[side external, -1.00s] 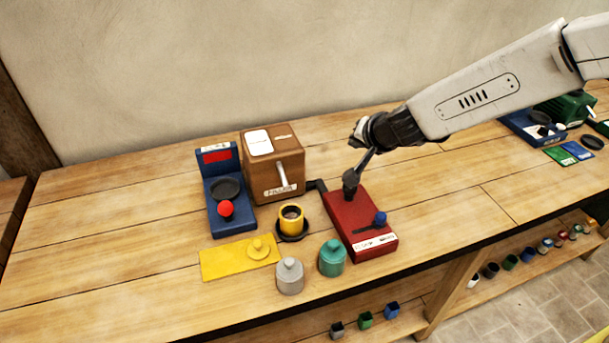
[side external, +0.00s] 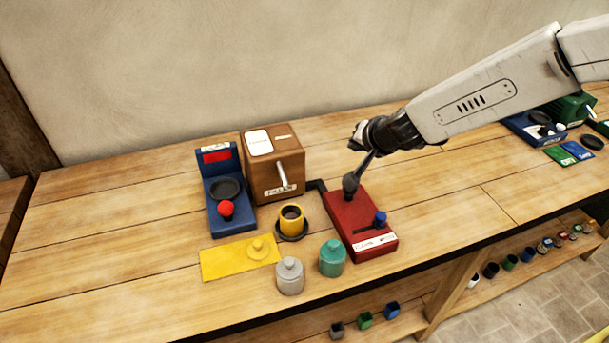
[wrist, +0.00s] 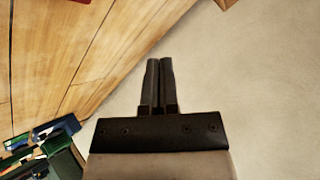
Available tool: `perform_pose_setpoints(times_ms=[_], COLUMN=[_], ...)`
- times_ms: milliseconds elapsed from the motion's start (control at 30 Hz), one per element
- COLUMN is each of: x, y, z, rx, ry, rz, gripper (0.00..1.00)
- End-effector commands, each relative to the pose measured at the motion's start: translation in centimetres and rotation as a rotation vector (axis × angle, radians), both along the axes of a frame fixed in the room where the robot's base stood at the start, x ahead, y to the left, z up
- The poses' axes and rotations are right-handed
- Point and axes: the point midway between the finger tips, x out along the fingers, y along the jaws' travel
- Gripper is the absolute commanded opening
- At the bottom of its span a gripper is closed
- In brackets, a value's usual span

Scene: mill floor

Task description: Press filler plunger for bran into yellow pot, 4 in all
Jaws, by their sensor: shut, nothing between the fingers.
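The yellow pot (side external: 291,222), with a dark top opening, stands upright on a dark round plate (side external: 291,237) in front of a brown box. The brown box (side external: 287,155) has a pale slanting handle (side external: 283,175) on its front and a label that seems to read FILLER. My gripper (side external: 350,186) is shut and empty, pointing down and left at the back end of a red base (side external: 350,212), right of the pot and box. I cannot tell whether it touches the base. In the wrist view the fingers (wrist: 160,62) lie together against the wall.
The red base carries a blue knob (side external: 380,218). A blue stand (side external: 217,218) with a red ball is left of the box. The left table is clear.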

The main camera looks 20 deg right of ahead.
Motion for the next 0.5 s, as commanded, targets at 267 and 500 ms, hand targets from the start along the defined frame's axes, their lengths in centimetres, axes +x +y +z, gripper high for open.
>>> perform_pose_setpoints(times_ms=[267, 500], x=[0.0, 0.0], y=[0.0, 0.0], z=[-1.7, -3.3], rx=[-0.001, -0.001], ry=[0.002, 0.003], rz=[0.000, 0.001], gripper=[0.00, 0.00])
